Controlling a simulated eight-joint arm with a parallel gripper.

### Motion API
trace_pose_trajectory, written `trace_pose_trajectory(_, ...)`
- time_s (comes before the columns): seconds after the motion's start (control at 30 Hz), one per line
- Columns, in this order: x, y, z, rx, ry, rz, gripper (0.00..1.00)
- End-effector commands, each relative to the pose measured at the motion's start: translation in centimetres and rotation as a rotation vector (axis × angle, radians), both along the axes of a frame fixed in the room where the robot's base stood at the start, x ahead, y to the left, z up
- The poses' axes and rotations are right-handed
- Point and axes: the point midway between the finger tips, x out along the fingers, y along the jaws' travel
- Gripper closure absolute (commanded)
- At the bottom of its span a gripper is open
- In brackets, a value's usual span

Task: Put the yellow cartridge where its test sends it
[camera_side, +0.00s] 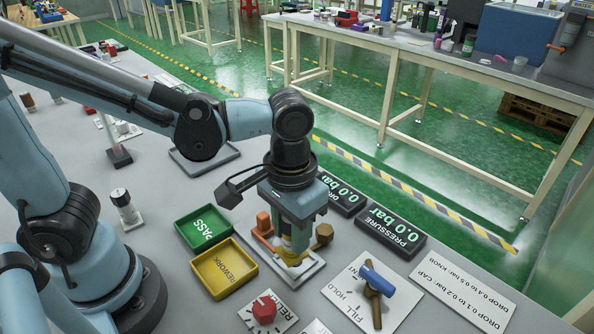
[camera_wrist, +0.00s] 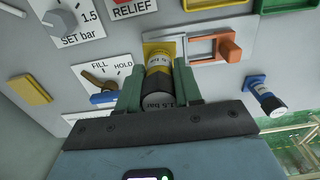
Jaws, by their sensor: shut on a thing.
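The yellow cartridge (camera_wrist: 158,64) has a yellow body, a pale printed band and a black end marked 1.5 bar. It stands between the two green fingers of my gripper (camera_wrist: 158,88), which is shut on it. In the side view my gripper (camera_side: 294,238) points down over a white plate (camera_side: 310,272), and a yellow part of the cartridge (camera_side: 294,257) shows below the fingers. Whether it is fully seated there is hidden. An orange clamp handle (camera_wrist: 228,48) is beside it. The green PASS tray (camera_side: 203,230) and yellow REWORK tray (camera_side: 224,269) look empty.
Pressure (camera_side: 391,232) and drop (camera_side: 341,193) displays read 0.0 bar. A FILL/HOLD/VENT valve (camera_side: 378,282) with a blue handle and a red relief knob (camera_side: 264,308) stand in front. A sign (camera_side: 463,292) lists drop ranges. A black-and-white cylinder (camera_side: 125,207) stands left.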

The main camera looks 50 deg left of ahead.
Motion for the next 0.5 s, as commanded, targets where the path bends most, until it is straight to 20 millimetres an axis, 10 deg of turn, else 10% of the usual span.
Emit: trace_pose_trajectory(0.5, -7.2, -4.9, 5.2, 0.001, -0.001, -0.002, 1.0)
